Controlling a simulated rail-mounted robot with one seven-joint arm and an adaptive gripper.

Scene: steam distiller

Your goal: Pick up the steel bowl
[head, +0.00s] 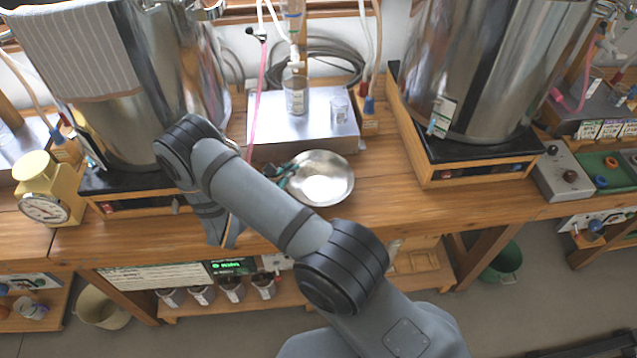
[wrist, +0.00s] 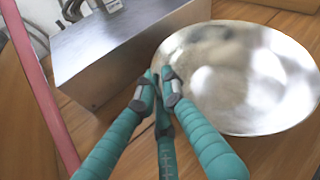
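The steel bowl (head: 322,182) is a shallow, shiny round dish at the wooden bench's front, just before a steel box. It fills the right of the wrist view (wrist: 245,85). My gripper (head: 285,176) is at the bowl's left rim. In the wrist view its teal fingers with grey tips (wrist: 158,88) come close together at that rim, one tip outside and one over the inside. They look shut on the rim; the exact contact is partly hidden by the tips. I cannot tell whether the bowl is clear of the bench.
The steel box (head: 300,125) stands right behind the bowl, with a bottle (head: 295,90) and a small glass (head: 340,108) on it. A pink tube (head: 258,100) hangs left of it. Large steel vessels (head: 485,70) flank the spot. Bare bench (head: 400,190) lies to the right.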

